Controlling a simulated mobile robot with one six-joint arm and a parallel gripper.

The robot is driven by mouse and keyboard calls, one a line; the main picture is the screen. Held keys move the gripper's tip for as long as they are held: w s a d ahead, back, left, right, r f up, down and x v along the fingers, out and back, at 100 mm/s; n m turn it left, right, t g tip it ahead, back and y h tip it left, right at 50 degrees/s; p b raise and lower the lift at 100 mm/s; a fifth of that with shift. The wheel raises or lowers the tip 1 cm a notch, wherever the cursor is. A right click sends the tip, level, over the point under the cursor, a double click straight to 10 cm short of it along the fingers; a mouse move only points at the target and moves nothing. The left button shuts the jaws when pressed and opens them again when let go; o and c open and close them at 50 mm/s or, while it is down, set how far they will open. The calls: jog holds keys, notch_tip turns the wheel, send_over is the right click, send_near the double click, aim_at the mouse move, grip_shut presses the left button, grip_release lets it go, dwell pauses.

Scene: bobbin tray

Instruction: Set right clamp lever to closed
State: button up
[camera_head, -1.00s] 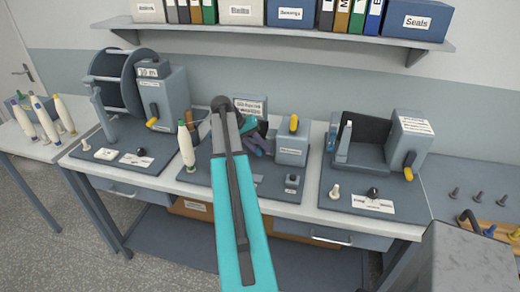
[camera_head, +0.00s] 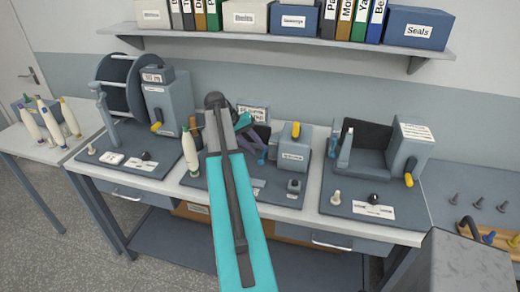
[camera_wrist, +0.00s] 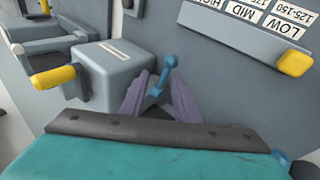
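My gripper (camera_wrist: 158,82) has two purple fingers, spread apart in the wrist view. A blue lever-like piece with rounded ends (camera_wrist: 170,63) shows between and just beyond them. I cannot tell whether they touch it. Another blue piece (camera_wrist: 283,160) is partly hidden at lower right. In the head view the purple fingers (camera_head: 258,146) are at the middle station, left of its grey box (camera_head: 292,155), partly behind my teal arm. No label marks the right clamp lever; I cannot tell which piece it is.
The grey box (camera_wrist: 110,70) has a yellow handle (camera_wrist: 53,82). A yellow knob (camera_wrist: 295,63) sits by the LOW/MID/HIGH label. A white bobbin (camera_head: 190,152) stands left of my arm. The right station (camera_head: 372,150) and left reel (camera_head: 113,85) flank the middle one.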

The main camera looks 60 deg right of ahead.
jog(key=p+v, duration=0.2)
jog(key=v, duration=0.4)
jog(key=shift+a+r, duration=0.15)
jog(key=shift+r, duration=0.15)
